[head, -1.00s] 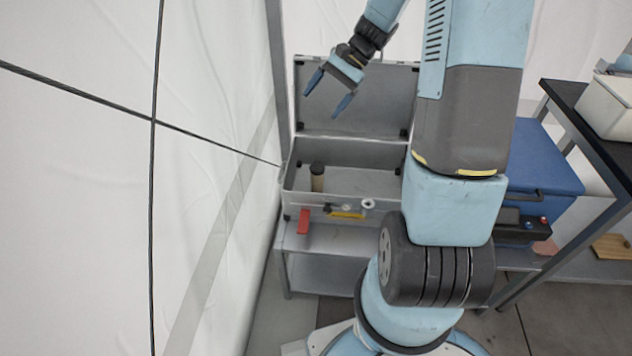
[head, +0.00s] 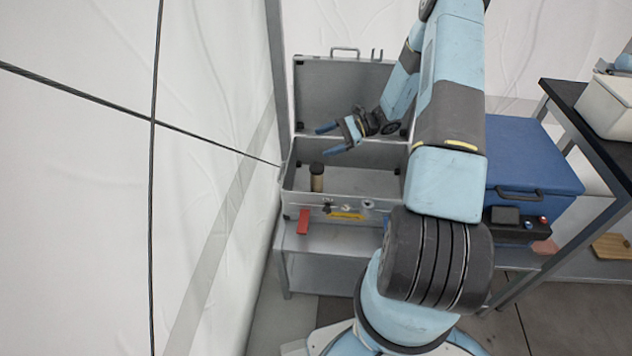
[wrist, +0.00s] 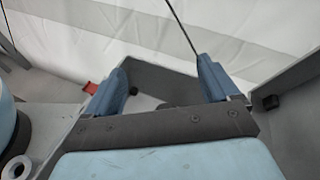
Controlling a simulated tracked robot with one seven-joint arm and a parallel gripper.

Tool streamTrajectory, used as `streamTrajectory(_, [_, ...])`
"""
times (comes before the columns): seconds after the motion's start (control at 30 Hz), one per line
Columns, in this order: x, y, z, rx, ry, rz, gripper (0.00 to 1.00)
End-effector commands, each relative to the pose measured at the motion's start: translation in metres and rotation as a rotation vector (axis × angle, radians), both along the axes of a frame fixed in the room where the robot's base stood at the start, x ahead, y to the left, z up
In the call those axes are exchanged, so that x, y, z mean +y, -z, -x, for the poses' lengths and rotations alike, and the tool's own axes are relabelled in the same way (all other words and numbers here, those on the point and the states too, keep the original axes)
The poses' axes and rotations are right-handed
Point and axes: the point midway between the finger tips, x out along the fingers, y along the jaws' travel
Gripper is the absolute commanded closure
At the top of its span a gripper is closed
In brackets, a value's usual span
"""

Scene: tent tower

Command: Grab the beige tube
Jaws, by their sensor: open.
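The beige tube (head: 317,178) has a dark cap and stands upright inside the open grey metal case (head: 296,204), near its left end. My gripper (head: 327,141) is open and empty. In the head view its blue fingers point left, above the case and a little above and right of the tube. In the wrist view the gripper (wrist: 165,82) shows its two blue fingers spread apart, with the case wall between them. I cannot make out the tube in the wrist view.
The raised case lid (head: 320,90) stands behind my gripper. A red object (head: 303,222) hangs at the case's front left. The white tent wall (head: 80,200) is close on the left. A blue box (head: 535,165) stands right of my arm.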

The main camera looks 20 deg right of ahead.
Motion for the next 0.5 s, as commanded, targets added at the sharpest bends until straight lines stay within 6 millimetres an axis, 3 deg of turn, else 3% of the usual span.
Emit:
streamTrajectory(0.1, [-0.006, 0.032, -0.003, 0.046, 0.069, -0.068, 0.12])
streamTrajectory(0.5, [-0.019, 0.126, -0.006, 0.168, 0.285, -0.267, 0.12])
